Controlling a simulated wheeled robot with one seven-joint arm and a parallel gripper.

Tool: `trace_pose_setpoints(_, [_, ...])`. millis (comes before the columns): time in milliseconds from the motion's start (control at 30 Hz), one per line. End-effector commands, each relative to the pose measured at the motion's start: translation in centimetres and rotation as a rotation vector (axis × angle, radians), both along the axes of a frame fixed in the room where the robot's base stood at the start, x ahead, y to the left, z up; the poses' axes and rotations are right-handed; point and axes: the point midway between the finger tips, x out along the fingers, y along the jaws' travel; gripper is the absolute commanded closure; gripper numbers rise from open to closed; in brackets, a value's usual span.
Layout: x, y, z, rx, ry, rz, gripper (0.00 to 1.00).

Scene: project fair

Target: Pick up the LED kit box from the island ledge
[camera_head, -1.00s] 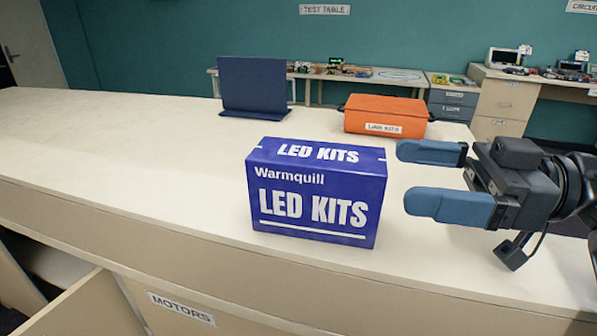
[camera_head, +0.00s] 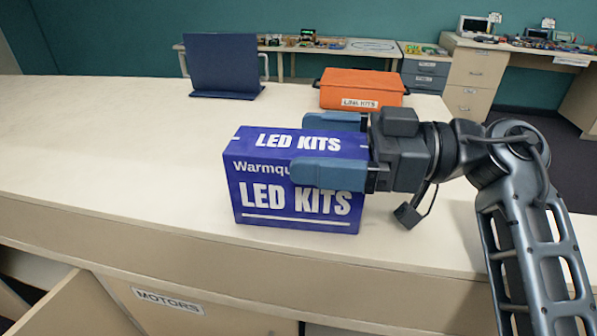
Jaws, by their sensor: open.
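The LED kit box (camera_head: 296,205) is a blue-purple carton with white "LED KITS" lettering. It stands upright on the pale island ledge (camera_head: 120,170), near its front edge. My gripper (camera_head: 332,147) reaches in from the right with its two blue fingers apart. One finger lies in front of the box's front face and covers part of the "Warmquill" lettering. The other finger is at the far side, past the top's back edge. The box's upper right part is between the fingers. I cannot tell whether either finger touches it.
An orange "LINK KITS" case (camera_head: 361,88) sits behind on the ledge, beyond my gripper. A dark blue upright panel (camera_head: 224,66) stands at the back left. The ledge left of the box is clear. An open drawer (camera_head: 75,305) juts out below, left of the "MOTORS" label.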

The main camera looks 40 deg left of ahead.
Motion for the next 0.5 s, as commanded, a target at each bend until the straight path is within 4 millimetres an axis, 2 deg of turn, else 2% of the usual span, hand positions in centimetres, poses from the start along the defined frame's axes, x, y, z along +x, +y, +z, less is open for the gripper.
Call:
trace_pose_setpoints(233, [-0.08, 0.10, -0.03, 0.000, 0.000, 0.000, 0.01])
trace_pose_setpoints(500, [-0.09, 0.09, -0.03, 0.000, 0.000, 0.000, 0.27])
